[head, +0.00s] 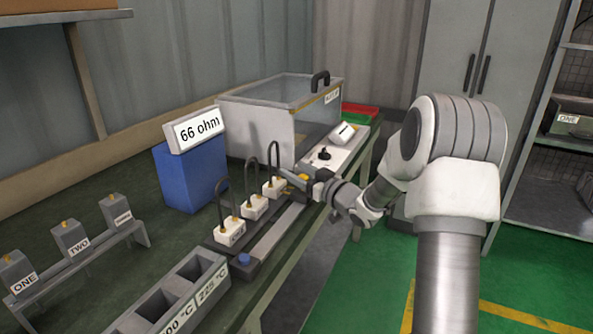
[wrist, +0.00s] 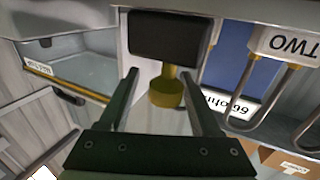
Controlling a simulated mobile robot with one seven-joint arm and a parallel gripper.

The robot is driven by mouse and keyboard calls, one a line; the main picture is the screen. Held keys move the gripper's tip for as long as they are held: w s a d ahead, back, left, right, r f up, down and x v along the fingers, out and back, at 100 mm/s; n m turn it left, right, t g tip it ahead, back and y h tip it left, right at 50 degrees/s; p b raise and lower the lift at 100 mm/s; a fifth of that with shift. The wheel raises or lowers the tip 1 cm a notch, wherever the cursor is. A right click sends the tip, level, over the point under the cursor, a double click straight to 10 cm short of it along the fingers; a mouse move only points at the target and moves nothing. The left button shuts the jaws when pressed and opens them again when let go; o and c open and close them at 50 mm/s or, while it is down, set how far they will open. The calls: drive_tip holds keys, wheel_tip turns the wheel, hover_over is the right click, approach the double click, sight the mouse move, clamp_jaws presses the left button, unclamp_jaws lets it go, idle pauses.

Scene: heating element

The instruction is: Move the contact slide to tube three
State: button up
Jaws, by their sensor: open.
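My gripper (head: 302,183) is open at the far end of the long rail (head: 275,234), near the farthest of three white tube blocks. In the wrist view my gripper (wrist: 158,75) has its two fingers apart, with a brass knob (wrist: 167,90) between them. The knob is joined to a dark block (wrist: 168,36), which looks like the contact slide; whether the fingers touch it is unclear. The near block (head: 230,232) and middle block (head: 255,206) each carry a dark looped tube. The far block (head: 275,187) is beside my gripper. Block TWO (wrist: 286,45) shows upside down in the wrist view.
A meter sign (head: 194,130) reads 66 ohm on a blue box (head: 190,175). A clear-walled tank (head: 262,122) and a switch panel (head: 333,148) stand beyond the gripper. Slotted grey holders (head: 170,296) and a labelled rack (head: 78,250) occupy the near left. Green floor is open at right.

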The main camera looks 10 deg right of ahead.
drive_tip(key=p+v, duration=0.3)
drive_tip(key=v, duration=1.4)
